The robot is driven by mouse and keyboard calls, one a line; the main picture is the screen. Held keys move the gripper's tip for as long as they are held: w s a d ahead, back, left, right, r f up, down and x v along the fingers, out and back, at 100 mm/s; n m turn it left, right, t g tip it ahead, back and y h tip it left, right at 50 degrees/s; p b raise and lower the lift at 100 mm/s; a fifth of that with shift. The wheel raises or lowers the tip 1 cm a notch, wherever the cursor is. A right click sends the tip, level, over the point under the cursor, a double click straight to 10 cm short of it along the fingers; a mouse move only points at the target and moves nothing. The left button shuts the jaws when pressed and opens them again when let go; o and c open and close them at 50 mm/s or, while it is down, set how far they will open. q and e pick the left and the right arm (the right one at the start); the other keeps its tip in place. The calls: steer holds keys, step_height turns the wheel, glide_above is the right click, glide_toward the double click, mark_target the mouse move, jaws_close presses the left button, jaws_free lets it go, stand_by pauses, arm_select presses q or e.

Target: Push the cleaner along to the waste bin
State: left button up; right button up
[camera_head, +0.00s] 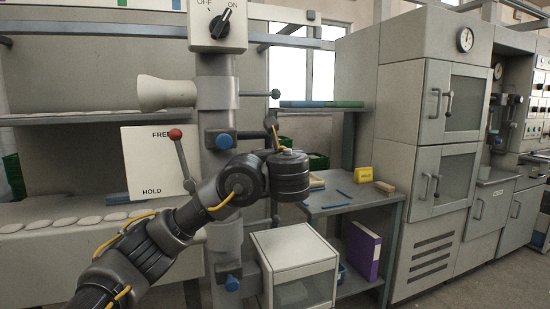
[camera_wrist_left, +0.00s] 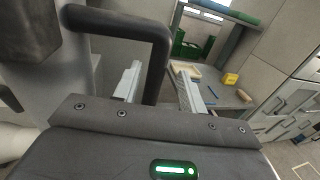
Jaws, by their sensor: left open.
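The cleaner looks to be the grey upright post (camera_head: 222,165) with blue knobs, a pale cone-shaped nozzle (camera_head: 165,93) and an OFF/ON switch box (camera_head: 218,27). Its dark bent handle (camera_wrist_left: 160,55) shows in the left wrist view. My left gripper (camera_head: 284,152) is beside the post in the head view, its fingers mostly hidden behind my wrist. In the left wrist view its fingers (camera_wrist_left: 158,88) are open, with the handle passing between them and a gap on the right. Contact cannot be told. I cannot identify the waste bin surely; a white windowed box (camera_head: 293,250) stands at the post's right. My right gripper is out of view.
A FREE/HOLD plate (camera_head: 150,165) carries a red-knobbed lever (camera_head: 183,155). To the right are a grey shelf (camera_head: 335,207) with a yellow block (camera_head: 364,174), a purple binder (camera_head: 362,250) below, and tall grey cabinets (camera_head: 435,150). Open floor lies at the lower right.

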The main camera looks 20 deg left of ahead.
arm_select(q)
steer(key=v, duration=0.6)
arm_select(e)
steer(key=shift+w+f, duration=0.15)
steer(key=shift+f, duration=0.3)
arm_select(q)
steer(key=shift+s, duration=0.1)
